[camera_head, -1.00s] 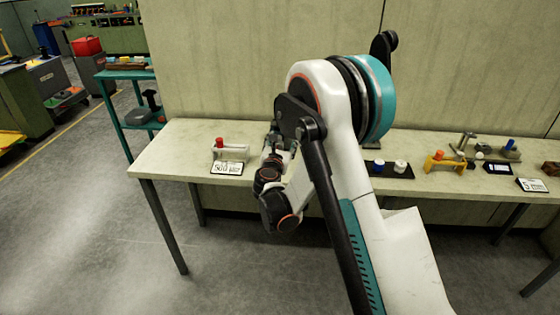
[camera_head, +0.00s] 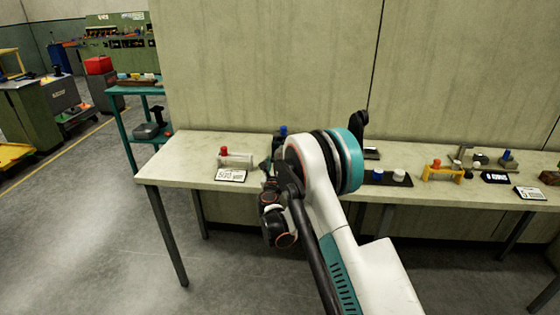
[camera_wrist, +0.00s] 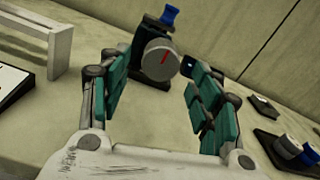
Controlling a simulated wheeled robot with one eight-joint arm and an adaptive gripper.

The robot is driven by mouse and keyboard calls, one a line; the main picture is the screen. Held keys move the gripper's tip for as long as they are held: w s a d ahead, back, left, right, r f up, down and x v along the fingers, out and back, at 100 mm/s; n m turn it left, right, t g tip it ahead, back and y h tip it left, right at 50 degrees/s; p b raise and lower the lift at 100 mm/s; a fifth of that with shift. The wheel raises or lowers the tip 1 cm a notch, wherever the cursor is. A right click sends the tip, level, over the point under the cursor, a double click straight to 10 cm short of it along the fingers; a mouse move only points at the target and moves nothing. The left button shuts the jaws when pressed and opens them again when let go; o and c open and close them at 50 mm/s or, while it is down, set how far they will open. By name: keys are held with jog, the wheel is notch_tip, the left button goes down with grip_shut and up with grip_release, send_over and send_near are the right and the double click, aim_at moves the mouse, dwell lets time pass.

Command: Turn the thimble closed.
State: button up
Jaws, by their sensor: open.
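The thimble is a grey round drum (camera_wrist: 161,58) with a red line on its face, in the wrist view. It sits on a dark stand (camera_wrist: 150,82) with a blue knob (camera_wrist: 169,15) above it. In the head view the blue knob (camera_head: 283,130) shows behind my arm; the drum itself is hidden there. My gripper (camera_wrist: 156,88) is open, its teal-padded fingers left and right of the drum in the picture. The drum appears beyond the fingertips, and I see no contact. In the head view my gripper is mostly hidden by my arm.
A white bracket with a red knob (camera_head: 225,152) and a number card (camera_head: 230,175) stand left on the bench (camera_head: 180,160). Right of my arm are a dark tray with blue and white caps (camera_head: 399,175) and a yellow bracket (camera_head: 443,174). A wall backs the bench.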

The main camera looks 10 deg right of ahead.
jog(key=shift+b+x, duration=0.6)
jog(key=shift+x, duration=2)
jog(key=c, duration=1.1)
